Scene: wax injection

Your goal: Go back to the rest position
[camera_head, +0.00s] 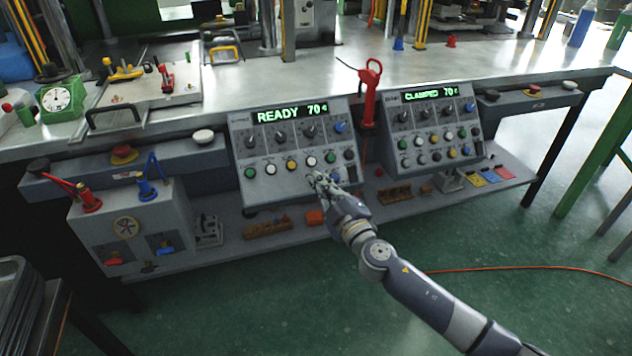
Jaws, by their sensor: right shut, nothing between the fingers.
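My right gripper (318,181) is shut and empty. It is in front of the lower edge of the left control panel (285,135), just below its button row; I cannot tell if it touches the panel. My right arm reaches up to it from the lower right. The left panel's display (292,112) reads "READY 70" in green. The right control panel (430,125) has a display (432,92) that reads "CLAMPED 70". My left gripper is not in view.
A metal workbench (300,75) spans the back. A grey box with red and blue levers (130,228) stands at the left. A red handheld tool (369,95) hangs between the panels. A lower shelf (350,213) holds small parts. The green floor (480,240) at right is open, with an orange cable (520,267).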

